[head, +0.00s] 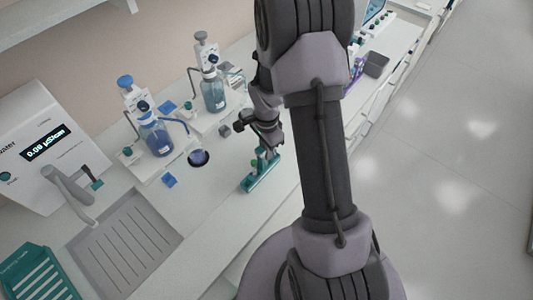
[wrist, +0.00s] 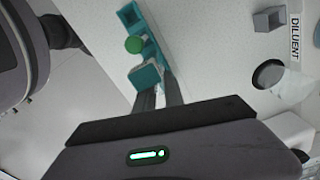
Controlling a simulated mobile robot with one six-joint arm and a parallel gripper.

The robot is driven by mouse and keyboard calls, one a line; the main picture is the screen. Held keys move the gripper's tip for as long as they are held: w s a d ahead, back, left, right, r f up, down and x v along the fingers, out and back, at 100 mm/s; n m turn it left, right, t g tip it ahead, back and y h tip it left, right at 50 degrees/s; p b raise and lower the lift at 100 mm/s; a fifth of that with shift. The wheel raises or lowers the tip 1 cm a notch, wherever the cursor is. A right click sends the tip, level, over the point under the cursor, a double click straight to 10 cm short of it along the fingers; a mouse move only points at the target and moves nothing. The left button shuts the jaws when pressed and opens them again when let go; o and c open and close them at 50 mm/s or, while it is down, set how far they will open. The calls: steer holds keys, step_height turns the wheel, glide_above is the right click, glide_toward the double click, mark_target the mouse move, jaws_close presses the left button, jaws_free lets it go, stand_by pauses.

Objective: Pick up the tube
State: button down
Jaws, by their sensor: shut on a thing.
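The tube shows as a round green cap (wrist: 134,44) in the wrist view, standing in a slot of a small teal rack (wrist: 126,19). In the head view the rack (head: 260,180) lies near the bench's front edge. My gripper (wrist: 160,88) is at the near end of the rack, its two grey fingers close together by the raised teal end block (wrist: 146,76). It looks shut on that block, with the green cap apart from the fingertips. The contact itself is partly hidden. In the head view my gripper (head: 266,140) is over the rack's far end.
Two blue-liquid bottles (head: 156,140) (head: 214,95) with dispensers stand left of my arm. A dark round hole (head: 199,158) and a small grey block (head: 225,131) are nearby. A white meter (head: 45,150), a grey drain tray (head: 122,245) and a teal rack (head: 35,272) are farther left.

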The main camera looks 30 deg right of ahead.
step_height(320, 180, up, 16)
steer(key=p, duration=0.2)
stand_by(1.5)
